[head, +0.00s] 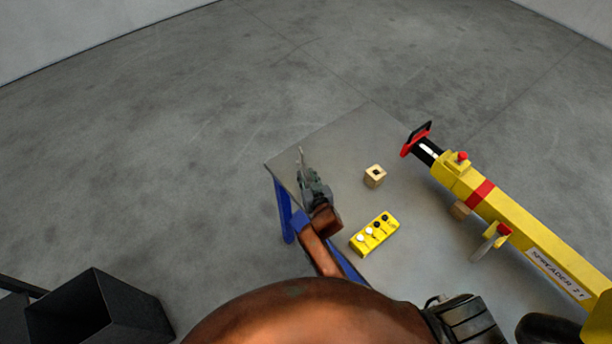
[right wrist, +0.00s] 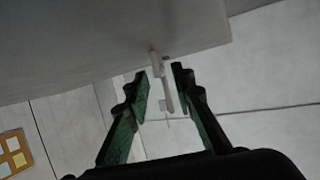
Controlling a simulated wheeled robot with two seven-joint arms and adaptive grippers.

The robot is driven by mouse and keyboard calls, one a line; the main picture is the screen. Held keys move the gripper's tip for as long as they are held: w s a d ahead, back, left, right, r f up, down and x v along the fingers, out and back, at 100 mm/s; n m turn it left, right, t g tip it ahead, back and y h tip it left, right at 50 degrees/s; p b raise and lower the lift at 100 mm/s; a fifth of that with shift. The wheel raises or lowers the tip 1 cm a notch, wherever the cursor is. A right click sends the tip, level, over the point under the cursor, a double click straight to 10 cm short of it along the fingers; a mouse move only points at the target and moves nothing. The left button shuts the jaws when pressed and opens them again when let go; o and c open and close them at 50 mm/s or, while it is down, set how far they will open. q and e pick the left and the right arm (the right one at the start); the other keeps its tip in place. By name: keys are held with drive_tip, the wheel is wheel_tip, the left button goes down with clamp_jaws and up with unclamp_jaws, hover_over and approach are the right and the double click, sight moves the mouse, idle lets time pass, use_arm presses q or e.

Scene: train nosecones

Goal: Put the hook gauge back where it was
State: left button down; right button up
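My right gripper (head: 308,178) is over the left corner of the grey table, pointing toward its far edge. A thin pale piece (head: 300,154), which looks like the hook gauge, shows just beyond the fingertips. In the right wrist view, the fingers of my right gripper (right wrist: 161,78) are apart. The slim grey hook gauge (right wrist: 168,94) is between them, with a gap visible on each side, close to the table edge. Whether it rests on or hangs from anything is unclear. My left gripper is not in view.
The grey table (head: 345,138) holds a wooden block with a dark hole (head: 375,176), a yellow control box with knobs (head: 374,234) and a long yellow spreader beam (head: 515,225). A black open bin (head: 98,308) stands at lower left. The floor beyond is clear.

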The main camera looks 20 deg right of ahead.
drive_tip(key=p+v, duration=0.1)
drive_tip(key=v, duration=1)
drive_tip(key=shift+s+r, duration=0.1)
drive_tip(key=shift+s, duration=0.15)
